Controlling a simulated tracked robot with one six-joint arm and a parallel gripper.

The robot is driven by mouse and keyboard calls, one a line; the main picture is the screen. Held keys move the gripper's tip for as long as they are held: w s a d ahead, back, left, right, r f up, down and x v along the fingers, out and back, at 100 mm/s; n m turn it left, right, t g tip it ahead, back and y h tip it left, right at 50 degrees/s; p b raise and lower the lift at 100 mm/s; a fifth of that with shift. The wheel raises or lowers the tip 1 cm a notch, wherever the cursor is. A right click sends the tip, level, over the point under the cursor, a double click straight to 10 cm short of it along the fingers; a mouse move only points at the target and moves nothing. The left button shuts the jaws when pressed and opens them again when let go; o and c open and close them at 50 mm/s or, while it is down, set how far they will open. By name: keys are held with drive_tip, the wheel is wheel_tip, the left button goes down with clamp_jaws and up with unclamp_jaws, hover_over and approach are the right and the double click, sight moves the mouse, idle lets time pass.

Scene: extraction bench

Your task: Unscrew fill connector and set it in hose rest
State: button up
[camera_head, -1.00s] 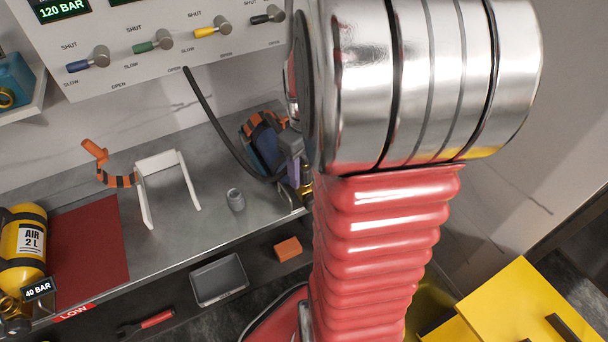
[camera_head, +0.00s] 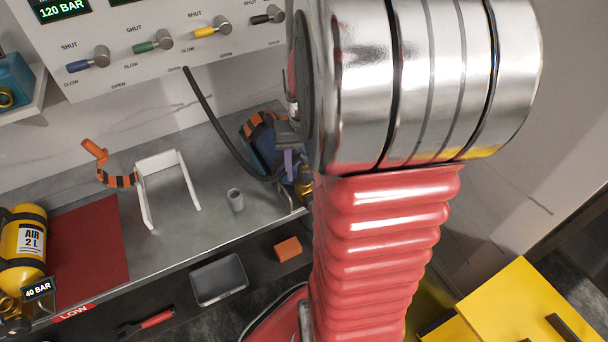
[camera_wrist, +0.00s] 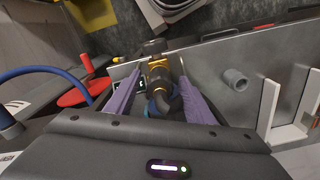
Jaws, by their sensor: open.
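My gripper (camera_wrist: 159,78) is open, with its two purple fingers either side of a brass valve fitting (camera_wrist: 158,72). A dark knob (camera_wrist: 153,47) sits at the far end of the fitting. In the head view my gripper (camera_head: 289,164) is partly hidden by my arm, beside a blue cylinder (camera_head: 262,150) with an orange and black strap. A dark hose (camera_head: 222,132) runs down from the panel to this cylinder's valve. I cannot make out the fill connector clearly at its end. A small grey cup (camera_head: 235,200) and a white stand (camera_head: 168,178) are on the bench; I cannot tell which is the hose rest.
A yellow air cylinder (camera_head: 22,240) lies by a red mat (camera_head: 90,250) at the left. A grey tray (camera_head: 219,279) and an orange block (camera_head: 288,248) lie below the bench edge. The bench around the cup is clear.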

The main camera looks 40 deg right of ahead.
drive_tip(key=m, duration=1.6)
idle(0.4)
drive_tip(key=c, duration=1.2)
drive_tip(key=shift+o, duration=0.2)
